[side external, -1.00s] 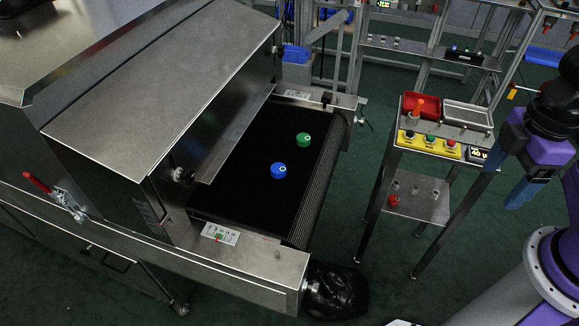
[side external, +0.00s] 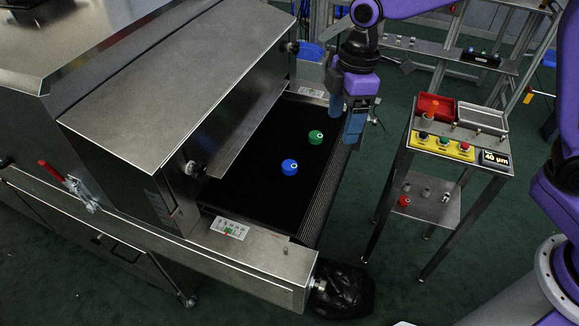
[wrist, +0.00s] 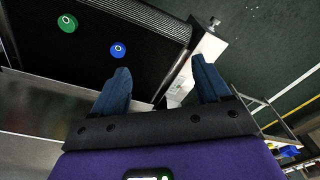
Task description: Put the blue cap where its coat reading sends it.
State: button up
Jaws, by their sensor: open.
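The blue cap (side external: 289,167) sits on the dryer's black belt (side external: 250,185), near its outfeed end; it also shows in the wrist view (wrist: 118,50). My gripper (side external: 346,138) is open and empty, above the outfeed edge of the belt, to the right of the caps. In the wrist view its two blue fingers (wrist: 163,80) stand apart with nothing between them. A small display (side external: 495,157) on the stand at the right appears to read 40 µm, though the digits are small.
A green cap (side external: 316,137) sits on the belt just behind the blue one. The stand carries a red tray (side external: 434,106), a grey tray (side external: 483,117) and a yellow button panel (side external: 440,145). The metal dryer hood (side external: 180,90) overhangs the belt's left side. A black bag (side external: 343,292) lies on the floor.

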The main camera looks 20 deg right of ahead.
jog(key=w+a+f+n, duration=0.1)
jog(key=w+a+f, duration=0.15)
jog(key=w, duration=0.45)
jog(key=n, duration=0.1)
send_near(290, 164)
jog(key=shift+y, duration=0.3)
jog(key=f, duration=0.5)
jog(key=a+f, duration=0.1)
jog(key=f, duration=0.2)
jog(key=shift+s+f, duration=0.1)
jog(key=shift+f, duration=0.2)
jog(key=c, duration=1.3)
